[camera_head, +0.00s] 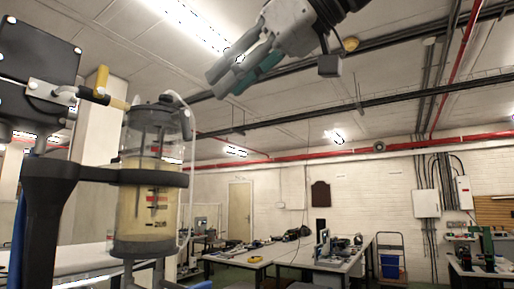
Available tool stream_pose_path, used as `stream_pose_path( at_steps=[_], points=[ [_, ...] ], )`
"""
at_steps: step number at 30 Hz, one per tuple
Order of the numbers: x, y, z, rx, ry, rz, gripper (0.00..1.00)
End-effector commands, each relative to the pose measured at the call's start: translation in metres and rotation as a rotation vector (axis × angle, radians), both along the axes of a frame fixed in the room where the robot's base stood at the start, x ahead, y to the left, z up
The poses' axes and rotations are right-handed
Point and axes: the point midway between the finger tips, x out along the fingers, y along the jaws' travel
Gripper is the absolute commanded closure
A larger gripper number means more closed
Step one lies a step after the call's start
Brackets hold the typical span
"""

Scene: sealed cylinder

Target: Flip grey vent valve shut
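A clear cylinder (150,205) with dark end caps stands upright at the left, partly filled with yellowish liquid and held by a dark ring clamp (128,176). A small grey fitting (167,99) sits on its top cap; I cannot tell whether it is the grey vent valve or how its lever lies. A yellow handle (101,80) stands upright on a pipe fitting to the left of the cap. My gripper (226,82) hangs at the top, above and right of the cylinder and apart from it. Its grey and teal fingers point down-left. Their gap is unclear, and I see nothing held.
A clear tube (190,150) loops down the cylinder's right side. A dark box (40,48) and a dark post (45,215) stand left of it. Workbenches (275,252) with tools are far behind. The air between gripper and cylinder looks free.

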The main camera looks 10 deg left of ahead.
Motion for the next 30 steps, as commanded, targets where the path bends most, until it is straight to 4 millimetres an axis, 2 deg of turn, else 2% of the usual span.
stream_pose_path(
  at_steps=[9,15,21,30],
  points=[
    [0.027,0.052,-0.024,-0.001,0.006,0.001,0.68],
    [0.042,0.078,-0.035,-0.002,0.004,0.0,0.68],
    [0.05,0.092,-0.042,0.0,0.003,-0.002,0.68],
    [0.052,0.094,-0.044,-0.001,0.002,-0.002,0.68]
  ],
)
